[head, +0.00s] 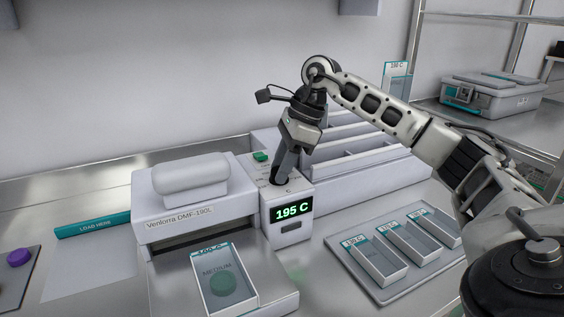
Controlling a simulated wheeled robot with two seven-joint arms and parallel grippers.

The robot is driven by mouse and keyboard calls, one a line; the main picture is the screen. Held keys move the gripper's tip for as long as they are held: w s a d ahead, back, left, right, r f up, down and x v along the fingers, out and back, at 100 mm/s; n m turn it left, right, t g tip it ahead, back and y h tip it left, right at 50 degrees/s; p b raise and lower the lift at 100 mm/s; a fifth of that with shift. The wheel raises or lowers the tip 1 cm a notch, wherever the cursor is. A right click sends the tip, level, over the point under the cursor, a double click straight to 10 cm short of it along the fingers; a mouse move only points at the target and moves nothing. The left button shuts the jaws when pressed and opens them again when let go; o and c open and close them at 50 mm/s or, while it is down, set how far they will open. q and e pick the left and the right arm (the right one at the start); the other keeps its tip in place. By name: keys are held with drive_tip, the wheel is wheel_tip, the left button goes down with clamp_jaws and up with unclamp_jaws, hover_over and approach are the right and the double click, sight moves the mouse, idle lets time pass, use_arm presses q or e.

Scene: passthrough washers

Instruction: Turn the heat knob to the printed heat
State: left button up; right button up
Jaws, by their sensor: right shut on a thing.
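My right gripper (281,174) reaches down onto the top of the control box and is shut on the dark heat knob (277,184), which the fingers mostly hide. The green display (292,212) on the control box below it reads 195 C. A clear-lidded box (224,281) marked MEDIUM, with a round green disc, lies on the machine's front tray; its teal label carries a heat figure too small to read surely. The white machine (190,205) is marked Venlorra DMF-190L. My left gripper is not in view.
A grey tray (386,292) with several labelled boxes lies at the right, below my right arm. White stepped racks (345,150) stand behind the control box. A teal LOAD HERE strip (95,225) and a purple knob (19,257) are at the left.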

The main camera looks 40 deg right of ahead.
drive_tip(key=o, duration=1)
use_arm(q)
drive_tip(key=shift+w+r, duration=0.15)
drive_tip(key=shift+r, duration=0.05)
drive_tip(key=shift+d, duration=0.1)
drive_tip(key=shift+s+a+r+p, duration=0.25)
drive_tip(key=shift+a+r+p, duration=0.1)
drive_tip(key=shift+p, duration=0.9)
use_arm(e)
drive_tip(key=v, duration=1.6)
drive_tip(key=shift+a, duration=0.15)
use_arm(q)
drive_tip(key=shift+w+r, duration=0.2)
